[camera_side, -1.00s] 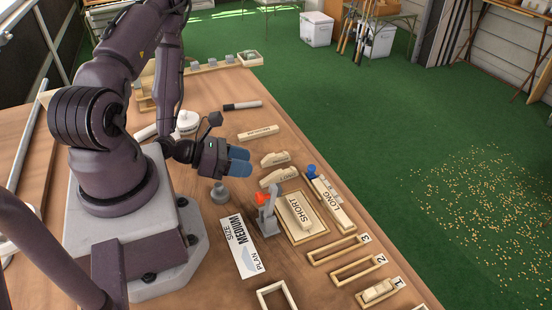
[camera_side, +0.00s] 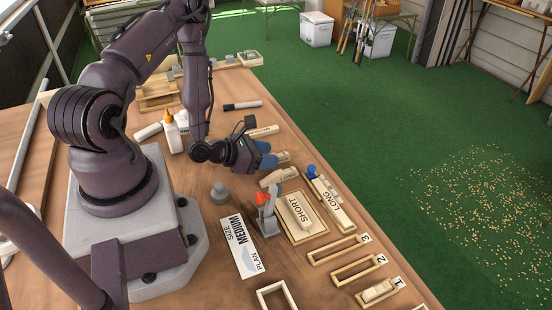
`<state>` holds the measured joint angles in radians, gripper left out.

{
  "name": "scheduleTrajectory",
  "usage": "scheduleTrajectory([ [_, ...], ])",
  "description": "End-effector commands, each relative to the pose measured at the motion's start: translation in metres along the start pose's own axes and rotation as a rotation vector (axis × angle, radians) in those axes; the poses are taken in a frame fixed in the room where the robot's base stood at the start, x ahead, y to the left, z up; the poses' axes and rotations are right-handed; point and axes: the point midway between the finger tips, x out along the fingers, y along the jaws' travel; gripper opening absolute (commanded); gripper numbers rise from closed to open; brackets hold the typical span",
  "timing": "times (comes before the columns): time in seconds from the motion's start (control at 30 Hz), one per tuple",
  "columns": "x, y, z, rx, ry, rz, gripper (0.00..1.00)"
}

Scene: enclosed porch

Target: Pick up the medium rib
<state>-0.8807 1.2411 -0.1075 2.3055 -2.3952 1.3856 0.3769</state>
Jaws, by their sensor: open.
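My gripper (camera_side: 267,154) has blue fingers and is open, low over the bench. Its fingers are at the left end of a small pale wooden piece (camera_side: 283,157) and hide part of it; I cannot tell whether they touch it. A similar lettered piece (camera_side: 278,177) lies just in front of it, and a lettered bar (camera_side: 265,131) lies behind, partly covered by my wrist. Their lettering is too small to read surely, so I cannot tell which is the medium rib. A white plan card (camera_side: 242,247) reads "SIZE MEDIUM". Wooden pieces also lie on the trays marked SHORT (camera_side: 288,228) and LONG (camera_side: 345,222).
A grey holder (camera_side: 268,222) with an orange-topped tool stands close in front of my gripper. A grey knob (camera_side: 220,193) and a glue bottle (camera_side: 171,132) are to the left. Numbered frames (camera_side: 338,250) lie at the front right. The bench's right edge is near.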

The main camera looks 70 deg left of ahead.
Motion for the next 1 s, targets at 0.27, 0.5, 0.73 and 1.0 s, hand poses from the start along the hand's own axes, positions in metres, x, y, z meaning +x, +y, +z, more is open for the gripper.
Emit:
scheduleTrajectory([
  [0.27, 0.0, 0.0, 0.0, -0.001, 0.0, 0.0, 0.17],
  [0.5, -0.001, 0.0, 0.0, 0.0, 0.0, 0.0, 0.01],
  [0.73, -0.002, 0.0, 0.003, 0.0, 0.0, 0.0, 0.01],
  [1.0, -0.013, 0.001, 0.03, 0.003, -0.003, 0.0, 0.01],
])
